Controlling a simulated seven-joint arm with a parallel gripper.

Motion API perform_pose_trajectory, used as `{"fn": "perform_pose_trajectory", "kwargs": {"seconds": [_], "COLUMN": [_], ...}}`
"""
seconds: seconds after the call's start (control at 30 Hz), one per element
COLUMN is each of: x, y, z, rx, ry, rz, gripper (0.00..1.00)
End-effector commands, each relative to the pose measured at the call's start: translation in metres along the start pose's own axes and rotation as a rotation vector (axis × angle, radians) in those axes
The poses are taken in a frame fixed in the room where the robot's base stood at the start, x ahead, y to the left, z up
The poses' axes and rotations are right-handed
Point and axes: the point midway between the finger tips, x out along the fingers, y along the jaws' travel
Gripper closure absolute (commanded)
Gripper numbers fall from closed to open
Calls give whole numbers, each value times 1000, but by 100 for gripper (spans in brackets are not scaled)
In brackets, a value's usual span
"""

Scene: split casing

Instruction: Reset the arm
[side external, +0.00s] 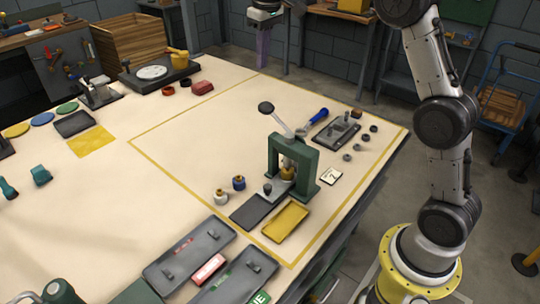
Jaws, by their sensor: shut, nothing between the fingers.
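My arm rises from the yellow base at the right and runs out of the top of the view. My gripper (263,62) hangs at the top centre, pointing down, above and beyond the far edge of the table. Its fingers look closed together, with nothing seen between them. It is well apart from everything on the table.
A green press (306,172) with a raised lever stands inside the yellow outline on the table (200,150). A yellow tray (286,222), a dark fixture plate (336,131), a blue-handled tool (313,122) and several small parts surround it. Grey trays (190,258) lie in front.

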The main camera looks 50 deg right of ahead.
Motion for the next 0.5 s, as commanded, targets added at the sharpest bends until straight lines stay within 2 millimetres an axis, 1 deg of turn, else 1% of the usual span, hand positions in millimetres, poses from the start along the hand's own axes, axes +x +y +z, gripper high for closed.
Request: {"fn": "perform_pose_trajectory", "kwargs": {"seconds": [0.03,0.1,0.17,0.2,0.27,0.33,0.4,0.47,0.5], "x": [-24,-46,-62,-71,-82,-92,-97,-98,-98], "y": [-8,-17,-24,-28,-35,-42,-49,-54,-57], "z": [15,37,57,70,92,118,145,168,184], "rx": [-10,-19,-25,-27,-31,-35,-37,-38,-38], "ry": [31,64,92,110,138,169,199,224,241], "rz": [4,7,9,11,12,13,14,14,13], "gripper": [100,100,100,100,100,100,100,100,100]}}
